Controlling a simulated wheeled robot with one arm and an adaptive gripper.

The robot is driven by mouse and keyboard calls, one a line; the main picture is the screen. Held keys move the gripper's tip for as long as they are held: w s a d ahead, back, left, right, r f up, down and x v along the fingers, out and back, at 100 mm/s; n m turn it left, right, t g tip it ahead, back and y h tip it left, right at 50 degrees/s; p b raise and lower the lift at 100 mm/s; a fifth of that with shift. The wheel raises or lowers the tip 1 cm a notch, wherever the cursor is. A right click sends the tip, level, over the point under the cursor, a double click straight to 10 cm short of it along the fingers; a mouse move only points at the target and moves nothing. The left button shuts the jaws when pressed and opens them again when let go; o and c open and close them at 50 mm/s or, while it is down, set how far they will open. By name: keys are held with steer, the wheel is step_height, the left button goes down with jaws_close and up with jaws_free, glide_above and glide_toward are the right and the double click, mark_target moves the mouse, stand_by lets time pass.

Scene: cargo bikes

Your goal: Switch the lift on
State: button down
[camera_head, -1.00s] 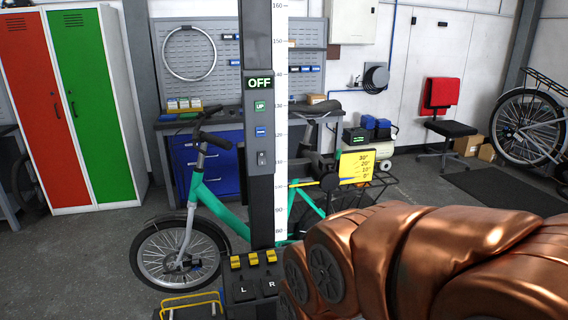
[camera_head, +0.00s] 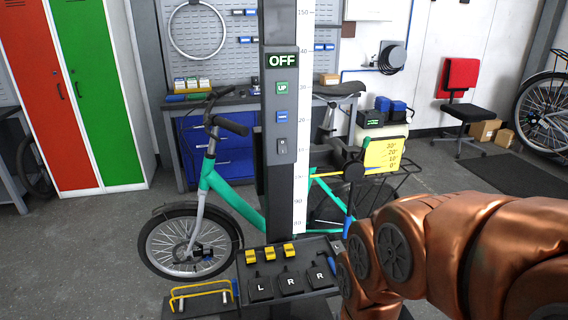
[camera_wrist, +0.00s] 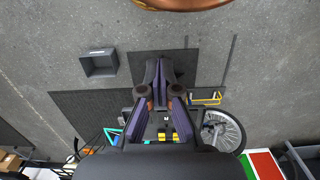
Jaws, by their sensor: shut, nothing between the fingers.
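The lift's dark column (camera_head: 283,215) stands upright in the middle of the head view. Its display (camera_head: 283,61) reads OFF. Below it are a green UP button (camera_head: 282,88), a blue button (camera_head: 282,117) and a small dark rocker switch (camera_head: 283,151). My gripper (camera_wrist: 160,75) shows in the wrist view, shut and empty, above the floor; I cannot make it out in the head view, where my copper arm fills the lower right. The gripper is apart from the switch, which I cannot make out in the wrist view.
A tray with yellow clips and black L and R pedals (camera_head: 290,281) sits at the column's foot. A teal bike (camera_head: 232,200) stands behind the column. A yellow angle plate (camera_head: 381,154) sticks out at right. A grey bin (camera_wrist: 99,63) lies on the floor.

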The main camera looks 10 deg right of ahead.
steer(key=w+d+f+m+t+h+b, duration=0.1)
steer(key=w+f+t+b, duration=0.3)
steer(key=w, duration=1)
steer(key=w+d+f+m+t+b, duration=0.15)
steer(key=w+t+b, duration=0.55)
steer(key=w, duration=0.7)
steer(key=w+r+t+h+b, duration=0.1)
steer(key=w+r+t+b, duration=0.5)
steer(key=w, duration=0.4)
step_height(320, 180, up, 6)
steer(key=a+n+t+y+b, duration=0.2)
steer(key=t+b, duration=0.6)
steer(key=t, duration=0.1)
steer(key=shift+a+f+n, duration=0.2)
steer(key=shift+n, duration=0.15)
steer(key=shift+w+r, duration=0.1)
steer(key=shift+r, duration=0.05)
steer(key=p, duration=0.7)
glide_toward(283, 148)
step_height(283, 148, up, 4)
steer(key=w, duration=0.3)
steer(key=shift+w, duration=0.95)
